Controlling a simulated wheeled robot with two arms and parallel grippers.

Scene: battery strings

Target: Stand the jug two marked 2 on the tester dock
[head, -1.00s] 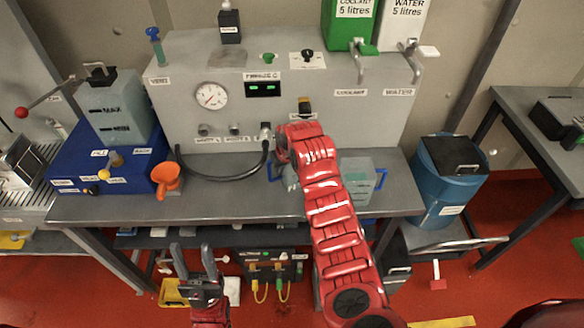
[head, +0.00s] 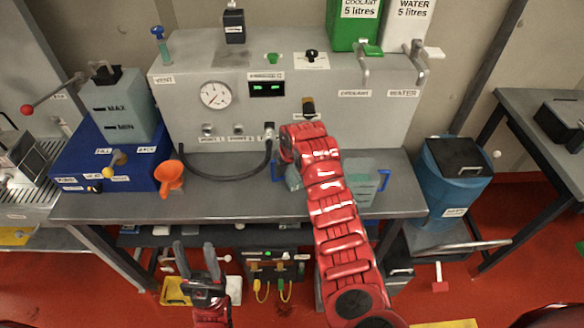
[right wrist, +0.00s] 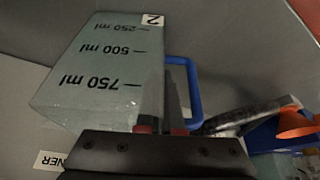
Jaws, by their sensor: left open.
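Jug two (right wrist: 105,75) is a translucent grey-green jug marked 2, with millilitre marks and a blue handle (right wrist: 192,85); it appears upside down in the right wrist view. In the head view it stands on the bench, mostly behind my right arm, its blue handle (head: 276,173) showing left of the arm. My right gripper (right wrist: 163,85) has its narrow fingers against or just beside the jug at the handle; whether they grip it is unclear. My left gripper (head: 194,246) is open and empty, low before the bench. I cannot make out which thing is the tester dock.
Another clear jug (head: 361,182) is right of my right arm. An orange funnel (head: 169,176), black hose (head: 225,177) and blue unit (head: 107,165) with a tank are to the left. The grey panel (head: 340,110) closes the back. A blue bin (head: 453,190) stands right.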

